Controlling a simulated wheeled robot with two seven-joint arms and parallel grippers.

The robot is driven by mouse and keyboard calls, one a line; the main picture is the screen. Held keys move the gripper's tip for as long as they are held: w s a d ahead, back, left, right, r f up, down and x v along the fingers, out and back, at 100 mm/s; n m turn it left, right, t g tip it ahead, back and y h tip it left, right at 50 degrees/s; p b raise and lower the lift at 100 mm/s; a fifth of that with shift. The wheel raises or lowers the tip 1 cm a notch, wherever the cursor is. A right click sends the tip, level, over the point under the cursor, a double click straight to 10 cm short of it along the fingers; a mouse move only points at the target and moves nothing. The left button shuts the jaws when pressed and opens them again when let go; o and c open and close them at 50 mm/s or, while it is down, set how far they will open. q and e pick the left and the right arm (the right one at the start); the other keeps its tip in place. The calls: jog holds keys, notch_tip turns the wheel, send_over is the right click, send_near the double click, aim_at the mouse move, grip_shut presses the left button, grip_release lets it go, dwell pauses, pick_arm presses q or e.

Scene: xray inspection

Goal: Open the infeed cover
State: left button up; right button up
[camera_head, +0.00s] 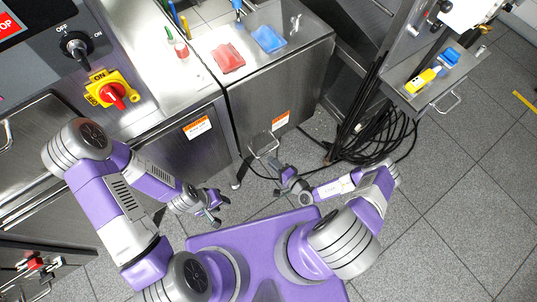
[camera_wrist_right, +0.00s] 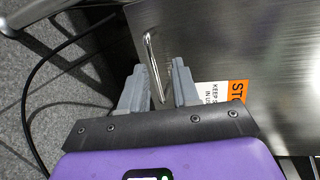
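A brushed steel panel (camera_head: 255,112) with an orange label and a bent-wire handle (camera_head: 264,146) fronts the counter at centre; it looks like the infeed cover and appears closed. In the right wrist view, the panel (camera_wrist_right: 225,40) fills the upper right and the handle (camera_wrist_right: 150,62) shows between my fingers. My right gripper (camera_head: 281,180) is open and empty, close to the handle in the head view. It also shows in the wrist view (camera_wrist_right: 158,82); whether the handle lies inside the finger gap in depth I cannot tell. My left gripper (camera_head: 217,208) is open and empty, low and left of the handle.
Red (camera_head: 228,58) and blue (camera_head: 268,39) packs lie on the steel counter top. Black cables (camera_head: 375,140) coil on the floor right of the panel. A side shelf (camera_head: 425,95) holds a yellow bottle (camera_head: 422,81). Open floor lies at right.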

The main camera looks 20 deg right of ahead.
aim_at(268, 151)
jog(key=shift+m+t+h, duration=0.3)
jog(key=shift+h, duration=0.6)
jog(key=w+f+b, duration=0.1)
jog(key=w, duration=0.1)
jog(key=w+f+b, duration=0.1)
jog(key=w, duration=0.2)
jog(key=w+f+b, duration=0.1)
jog(key=w, duration=0.1)
jog(key=shift+w+a, duration=0.1)
jog(key=shift+w, duration=0.1)
grip_shut()
